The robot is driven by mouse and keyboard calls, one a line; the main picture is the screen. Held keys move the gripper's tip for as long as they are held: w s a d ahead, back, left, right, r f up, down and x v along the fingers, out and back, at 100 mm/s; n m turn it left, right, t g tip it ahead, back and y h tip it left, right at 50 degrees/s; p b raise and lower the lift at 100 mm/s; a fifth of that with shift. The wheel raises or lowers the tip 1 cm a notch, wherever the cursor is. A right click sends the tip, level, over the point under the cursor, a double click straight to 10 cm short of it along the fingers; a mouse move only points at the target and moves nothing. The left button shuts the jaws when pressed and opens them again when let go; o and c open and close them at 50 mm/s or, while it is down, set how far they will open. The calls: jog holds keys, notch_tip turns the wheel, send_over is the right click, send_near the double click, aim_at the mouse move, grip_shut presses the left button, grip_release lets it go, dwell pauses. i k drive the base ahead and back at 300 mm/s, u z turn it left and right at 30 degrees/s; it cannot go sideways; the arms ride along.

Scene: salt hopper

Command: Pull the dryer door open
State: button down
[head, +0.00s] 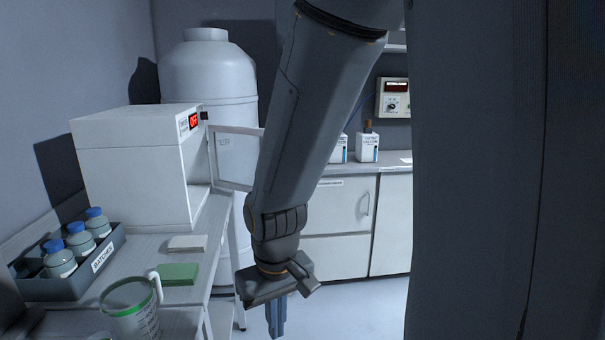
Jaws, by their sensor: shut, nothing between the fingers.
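The dryer (135,165) is a white box on the left bench with a small red lit display near its top right corner. Its door (234,130) is a pale frame around a see-through pane. It stands swung out from the dryer's right side, open. My arm covers its right end, so any handle there is hidden. My gripper (276,318) points down, shut and empty, in front of the door and lower than it, right of the bench. It looks apart from the door.
A tray (98,262) of blue-capped bottles, a green-rimmed jug (132,308), a green pad (178,274) and a white pad (187,243) are on the left bench (145,247). A large white tank (208,75) stands behind. The floor (345,310) right of my gripper is clear.

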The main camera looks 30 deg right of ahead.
aim_at(213, 130)
jog(key=z, duration=0.85)
jog(key=k, duration=1.1)
jog(key=z, duration=0.95)
jog(key=i, duration=0.6)
jog(key=u, duration=0.5)
jog(key=i, duration=1.3)
jog(key=u, duration=1.6)
jog(key=i, duration=0.6)
jog(key=u, duration=0.6)
